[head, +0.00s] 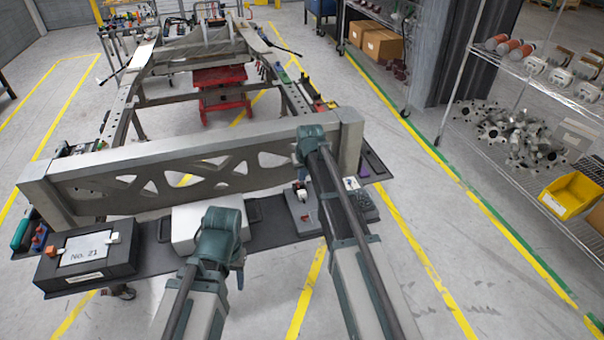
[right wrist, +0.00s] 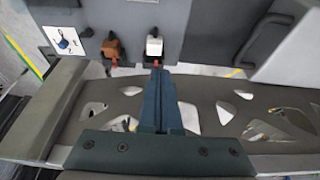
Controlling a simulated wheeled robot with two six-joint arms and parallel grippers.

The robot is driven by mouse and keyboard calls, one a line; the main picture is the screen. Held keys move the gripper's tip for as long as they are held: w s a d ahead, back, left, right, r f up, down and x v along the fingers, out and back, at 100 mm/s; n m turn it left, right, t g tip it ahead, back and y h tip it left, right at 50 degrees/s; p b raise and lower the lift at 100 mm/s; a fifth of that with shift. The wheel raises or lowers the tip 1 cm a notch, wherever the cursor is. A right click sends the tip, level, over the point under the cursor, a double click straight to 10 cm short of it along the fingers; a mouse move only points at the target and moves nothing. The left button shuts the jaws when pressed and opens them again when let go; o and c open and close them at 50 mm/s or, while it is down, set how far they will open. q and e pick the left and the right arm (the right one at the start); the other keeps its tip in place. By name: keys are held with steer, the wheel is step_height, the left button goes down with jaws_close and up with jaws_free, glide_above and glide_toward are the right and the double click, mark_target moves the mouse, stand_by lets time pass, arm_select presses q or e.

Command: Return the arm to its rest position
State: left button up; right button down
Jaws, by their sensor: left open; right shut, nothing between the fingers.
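My left gripper (head: 220,245) is in the lower middle of the head view, at the front of the dark shelf beside a white box. Its fingers are mostly hidden by the teal wrist. My right arm reaches up to the grey cross beam (head: 130,172); its teal wrist (head: 312,138) covers part of the beam's right end. In the right wrist view the right gripper (right wrist: 157,75) is shut and empty, its fingers over the beam with cut-outs (right wrist: 215,100). The fingertips point at a white block with a red tip (right wrist: 154,46); I cannot tell whether they touch.
The dark shelf (head: 160,262) carries a black box marked No. 21 (head: 88,250), the white box (head: 187,228) and a small grey fixture (head: 303,212). An orange-brown block (right wrist: 112,47) is beside the white one. A wire rack (head: 480,80) stands right. Open floor (head: 470,270) lies between.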

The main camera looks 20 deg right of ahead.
steer(key=shift+r, duration=0.1)
stand_by(0.4)
steer(key=s+a+n+g, duration=0.1)
steer(key=s+a, duration=0.4)
steer(key=s, duration=0.5)
steer(key=s+a+n+g+h, duration=0.1)
steer(key=s+a, duration=0.4)
steer(key=s, duration=0.6)
steer(key=s+a+f+n+g, duration=0.1)
steer(key=s+a, duration=0.4)
steer(key=s, duration=0.5)
steer(key=shift+s+g+h, duration=0.3)
steer(key=shift+g, duration=0.3)
